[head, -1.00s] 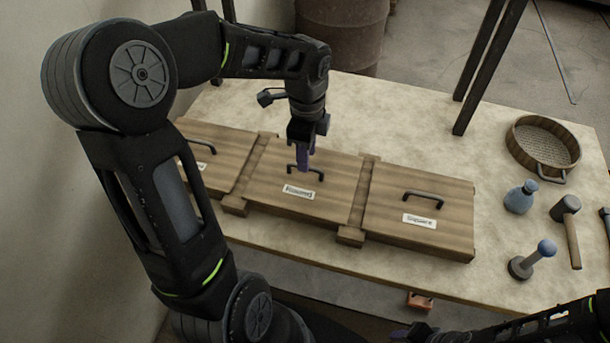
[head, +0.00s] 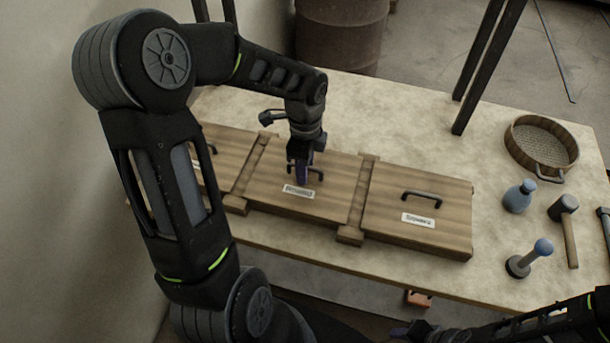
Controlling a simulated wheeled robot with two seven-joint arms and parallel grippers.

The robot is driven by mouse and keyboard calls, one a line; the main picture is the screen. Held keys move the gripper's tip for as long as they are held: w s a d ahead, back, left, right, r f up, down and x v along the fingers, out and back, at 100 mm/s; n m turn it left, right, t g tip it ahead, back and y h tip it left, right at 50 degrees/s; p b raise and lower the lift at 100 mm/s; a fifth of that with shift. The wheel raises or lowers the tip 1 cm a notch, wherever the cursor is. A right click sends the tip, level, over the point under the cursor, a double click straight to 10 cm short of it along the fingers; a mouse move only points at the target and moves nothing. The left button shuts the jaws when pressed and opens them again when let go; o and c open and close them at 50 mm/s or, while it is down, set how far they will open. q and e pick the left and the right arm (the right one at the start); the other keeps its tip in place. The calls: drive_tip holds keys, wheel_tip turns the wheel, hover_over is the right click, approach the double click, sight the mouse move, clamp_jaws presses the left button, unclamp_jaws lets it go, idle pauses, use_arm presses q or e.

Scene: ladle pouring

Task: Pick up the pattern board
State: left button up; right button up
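Three wooden boards lie side by side on the table, each with a dark handle and a white label. The middle board (head: 268,188) is under my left gripper (head: 302,177). Its fingers point down at that board's handle (head: 320,172) and overlap it in the head view. I cannot tell whether they close on it. The right board (head: 440,222) lies flat, with its handle (head: 422,196) clear. The left board (head: 226,150) is partly hidden by my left arm. My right gripper (head: 403,332) is low at the bottom edge, away from the boards; its opening is unclear.
Wooden strips (head: 357,205) separate the boards. On the right of the table (head: 430,130) are a round sieve (head: 541,146), a blue bottle (head: 519,196), a mallet (head: 569,230) and a blue-knobbed tool (head: 530,258). Dark posts (head: 488,65) rise at the back edge.

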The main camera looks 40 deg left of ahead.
use_arm(q)
drive_tip(key=shift+c, duration=0.4)
clamp_jaws()
